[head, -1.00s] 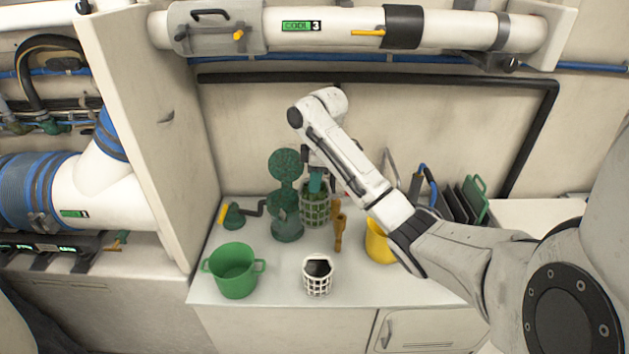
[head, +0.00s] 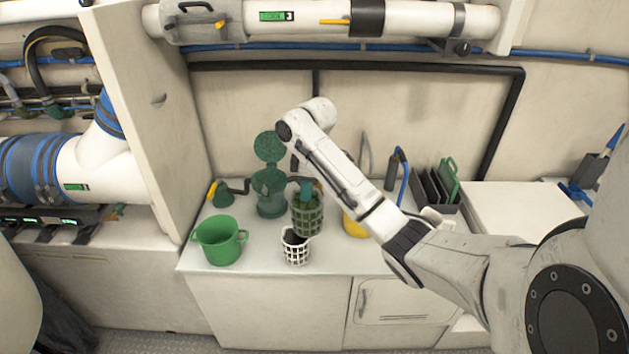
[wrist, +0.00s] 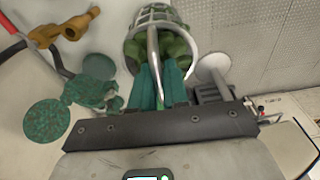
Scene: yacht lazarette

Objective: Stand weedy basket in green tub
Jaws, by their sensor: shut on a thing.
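The weedy basket (head: 307,217) is a grey-green mesh cage with green weed inside. My gripper (head: 306,190) is shut on its handle and holds it upright. In the wrist view the teal fingers (wrist: 158,88) close on the pale handle, with the basket (wrist: 155,18) beyond them. The green tub (head: 219,243), with two side handles, stands at the left front of the counter. It looks empty, and the basket is to its right, apart from it.
A white basket (head: 295,248) with dark contents stands just in front of the held basket. A green strainer (head: 269,192) with its lid raised stands behind, to the left. A yellow container (head: 354,225) is at right, partly behind my arm. A brassy fitting (wrist: 65,27) shows in the wrist view.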

